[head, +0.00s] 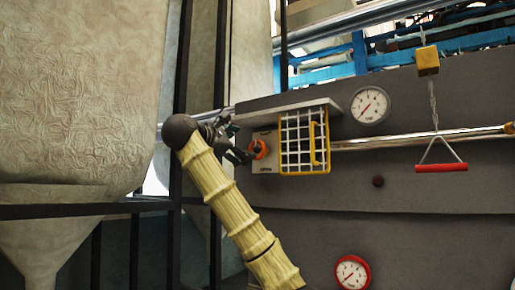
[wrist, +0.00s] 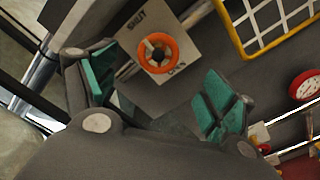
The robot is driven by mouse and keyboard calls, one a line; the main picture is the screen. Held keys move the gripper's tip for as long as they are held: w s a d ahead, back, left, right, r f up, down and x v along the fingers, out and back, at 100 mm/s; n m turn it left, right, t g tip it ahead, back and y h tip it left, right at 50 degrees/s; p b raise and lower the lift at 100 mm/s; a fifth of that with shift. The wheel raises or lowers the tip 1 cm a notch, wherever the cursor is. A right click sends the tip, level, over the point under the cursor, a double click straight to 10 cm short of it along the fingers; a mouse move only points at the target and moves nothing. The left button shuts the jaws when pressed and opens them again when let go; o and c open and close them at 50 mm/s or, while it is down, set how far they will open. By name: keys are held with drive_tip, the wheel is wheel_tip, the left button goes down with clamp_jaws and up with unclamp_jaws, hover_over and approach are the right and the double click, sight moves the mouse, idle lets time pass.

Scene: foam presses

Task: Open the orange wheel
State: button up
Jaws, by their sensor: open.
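The orange wheel (head: 259,149) is a small ring on a light plate fixed to the dark panel. In the wrist view the wheel (wrist: 158,53) sits on a plate (wrist: 145,88) marked "SHUT" at the upper left and "OPEN" at the lower right. My gripper (head: 234,140) is just left of the wheel in the head view. In the wrist view my gripper (wrist: 158,100) is open, with green pads spread on either side of the plate's lower part. The wheel shows beyond and between the pads, with no visible contact. The exact gap is hard to tell.
A yellow-framed white grid guard (head: 304,142) stands open right beside the wheel, under a grey ledge (head: 285,109). A gauge (head: 370,105), a red-handled pull (head: 441,168) and a red gauge (head: 352,272) are farther right. Dark posts (head: 182,100) stand left.

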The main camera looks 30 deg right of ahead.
sight(257, 149)
drive_tip(key=p+x, duration=0.5)
drive_tip(key=x, duration=0.4)
drive_tip(key=shift+r, duration=0.15)
drive_tip(key=shift+w+d, duration=0.3)
drive_tip(key=shift+d, duration=0.3)
drive_tip(key=c, duration=1)
